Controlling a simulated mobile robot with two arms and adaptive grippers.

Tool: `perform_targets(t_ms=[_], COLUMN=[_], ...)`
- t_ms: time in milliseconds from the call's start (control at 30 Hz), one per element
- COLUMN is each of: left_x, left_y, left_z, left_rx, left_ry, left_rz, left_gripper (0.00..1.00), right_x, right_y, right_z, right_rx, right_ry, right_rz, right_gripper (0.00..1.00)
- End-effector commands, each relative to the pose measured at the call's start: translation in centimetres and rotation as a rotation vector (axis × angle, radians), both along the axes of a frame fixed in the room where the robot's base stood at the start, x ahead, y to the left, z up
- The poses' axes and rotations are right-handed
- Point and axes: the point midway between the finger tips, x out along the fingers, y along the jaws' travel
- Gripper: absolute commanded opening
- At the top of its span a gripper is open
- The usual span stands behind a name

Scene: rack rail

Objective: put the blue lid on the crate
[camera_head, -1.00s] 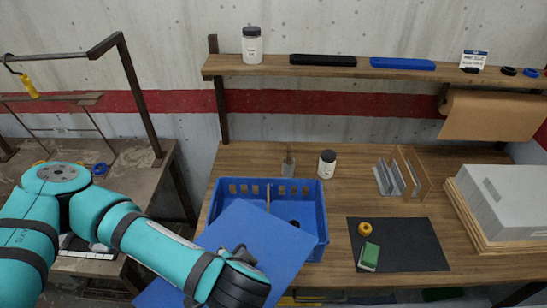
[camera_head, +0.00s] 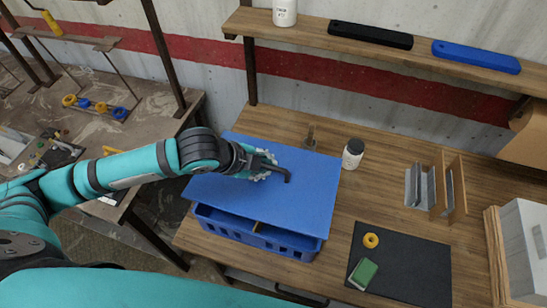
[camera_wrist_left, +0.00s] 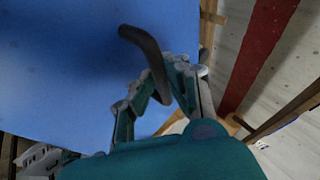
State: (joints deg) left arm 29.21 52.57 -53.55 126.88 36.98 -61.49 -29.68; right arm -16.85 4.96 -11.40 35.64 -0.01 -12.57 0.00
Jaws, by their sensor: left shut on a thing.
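The blue lid (camera_head: 300,197) is a flat panel with a dark bent handle (camera_head: 284,172) on top. My left gripper (camera_head: 268,168) is shut on that handle; the left wrist view shows the fingers (camera_wrist_left: 158,88) around it and the lid (camera_wrist_left: 60,70) filling the left side. The blue crate (camera_head: 255,236) stands on the wooden table below the lid. The lid covers most of the crate's top but is shifted toward the back, leaving a strip of the crate's near side open. Whether lid and crate touch is unclear. My right gripper is not in view.
A white jar (camera_head: 353,154) stands right of the lid. A black mat (camera_head: 410,262) holds a yellow ring (camera_head: 371,240) and a green block (camera_head: 364,272). A wooden shelf (camera_head: 300,32) runs above the back of the table. A grey box (camera_head: 525,245) stands at the right.

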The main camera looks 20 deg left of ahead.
Motion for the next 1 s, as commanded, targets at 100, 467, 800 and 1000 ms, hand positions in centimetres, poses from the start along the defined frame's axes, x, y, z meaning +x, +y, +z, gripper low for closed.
perform_targets(t_ms=[100, 467, 800, 1000], left_x=[0.0, 0.0, 0.0, 0.0], left_y=[0.0, -0.1, -0.1, -0.1], left_z=[-0.6, -3.6, -6.5, -7.4], left_rx=[-0.001, -0.001, 0.000, -0.001], left_ry=[0.000, -0.001, 0.000, -0.001], left_rz=[-0.002, -0.001, 0.001, 0.000], left_gripper=[0.00, 0.00, 0.00, 0.00], right_x=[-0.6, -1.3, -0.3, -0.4], right_y=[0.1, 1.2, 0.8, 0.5], right_z=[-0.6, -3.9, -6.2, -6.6], right_rx=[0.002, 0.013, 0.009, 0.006], right_ry=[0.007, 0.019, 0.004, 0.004], right_rz=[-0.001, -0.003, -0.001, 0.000], right_gripper=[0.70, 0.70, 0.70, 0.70])
